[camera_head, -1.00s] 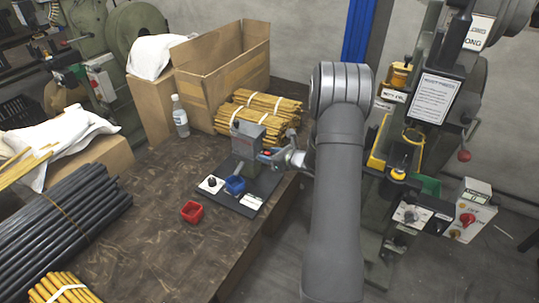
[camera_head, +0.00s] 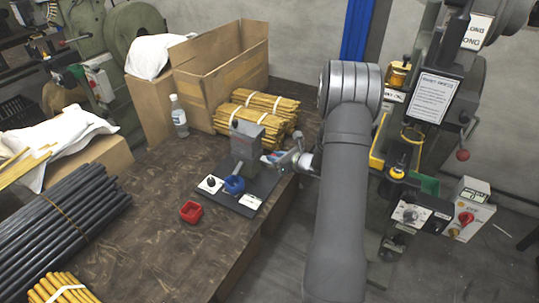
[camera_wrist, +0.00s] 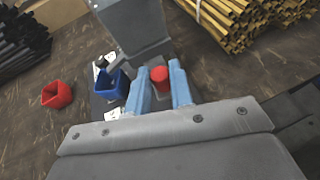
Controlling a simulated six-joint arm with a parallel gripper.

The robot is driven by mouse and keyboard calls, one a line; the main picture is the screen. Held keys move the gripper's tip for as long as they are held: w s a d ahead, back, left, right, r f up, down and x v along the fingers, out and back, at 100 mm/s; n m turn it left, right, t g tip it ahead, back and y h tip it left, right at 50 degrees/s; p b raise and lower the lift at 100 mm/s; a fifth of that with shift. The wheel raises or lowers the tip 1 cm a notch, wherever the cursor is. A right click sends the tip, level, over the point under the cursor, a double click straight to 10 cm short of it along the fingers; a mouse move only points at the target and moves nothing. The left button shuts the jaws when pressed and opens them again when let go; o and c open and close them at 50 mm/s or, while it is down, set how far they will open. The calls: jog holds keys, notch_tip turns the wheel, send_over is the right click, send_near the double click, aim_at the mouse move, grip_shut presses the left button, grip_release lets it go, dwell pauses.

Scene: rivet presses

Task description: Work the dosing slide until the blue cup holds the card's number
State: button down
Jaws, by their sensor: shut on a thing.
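The dosing device (camera_head: 246,135) is a grey hopper block on a dark base plate (camera_head: 264,184) at the table's right edge. The blue cup (camera_head: 234,185) stands on the plate in front of it; it also shows in the wrist view (camera_wrist: 112,86), its contents unreadable. My gripper (camera_head: 272,158) is to the right of the hopper. In the wrist view its blue fingers (camera_wrist: 160,88) are shut on a red knob (camera_wrist: 160,74), apparently the slide's handle. A white card (camera_head: 250,201) lies on the plate's front right; its number is too small to read.
A red cup (camera_head: 190,212) stands on the table left of the plate. A small black knob on a white label (camera_head: 210,184) is at the plate's left. Bundled yellow rods (camera_head: 255,115), a cardboard box (camera_head: 225,85) and a bottle (camera_head: 179,116) stand behind. A press is at right.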

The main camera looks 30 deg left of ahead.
jog(key=shift+d, duration=0.45)
jog(key=c, duration=1.3)
grip_release()
jog(key=shift+o, duration=0.2)
jog(key=shift+d, duration=0.1)
jog(key=v, duration=1.7)
jog(key=shift+s, duration=0.1)
